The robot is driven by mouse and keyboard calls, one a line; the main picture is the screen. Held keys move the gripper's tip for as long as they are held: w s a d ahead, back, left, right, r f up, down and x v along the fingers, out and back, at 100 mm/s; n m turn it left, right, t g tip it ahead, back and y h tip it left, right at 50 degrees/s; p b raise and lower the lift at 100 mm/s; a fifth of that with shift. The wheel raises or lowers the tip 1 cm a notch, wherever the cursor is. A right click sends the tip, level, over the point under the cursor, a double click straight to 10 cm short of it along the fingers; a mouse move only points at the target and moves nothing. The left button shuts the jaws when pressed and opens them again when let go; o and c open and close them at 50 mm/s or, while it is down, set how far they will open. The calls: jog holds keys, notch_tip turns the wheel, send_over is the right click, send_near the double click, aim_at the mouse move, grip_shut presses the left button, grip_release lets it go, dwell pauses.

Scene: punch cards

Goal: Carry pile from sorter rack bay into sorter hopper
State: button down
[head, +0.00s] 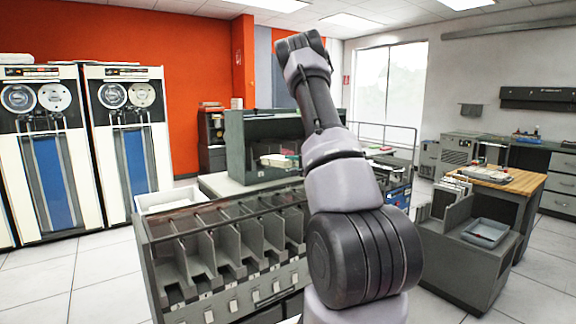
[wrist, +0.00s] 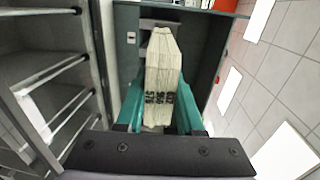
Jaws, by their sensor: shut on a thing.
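My gripper (wrist: 160,112) has teal fingers and is shut on a pile of cream punch cards (wrist: 161,68), one finger on each side. Dark printed marks show on the near edge of the pile. The sorter rack (head: 160,232) stands at front left with a row of grey slanted bays; those I can see look empty. A dark green-grey housing (head: 242,130) stands behind it. I cannot make out the hopper for certain.
A grey unit with a blue tray (head: 486,232) and a wooden-topped table (head: 500,178) stand at right. Tape cabinets (head: 128,130) line the left wall. In the wrist view, a grey frame with metal rods (wrist: 62,68) is close at left. Floor is clear at front left.

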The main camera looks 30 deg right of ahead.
jog(key=shift+s, duration=0.15)
jog(key=shift+t, duration=0.6)
jog(key=shift+d, duration=0.1)
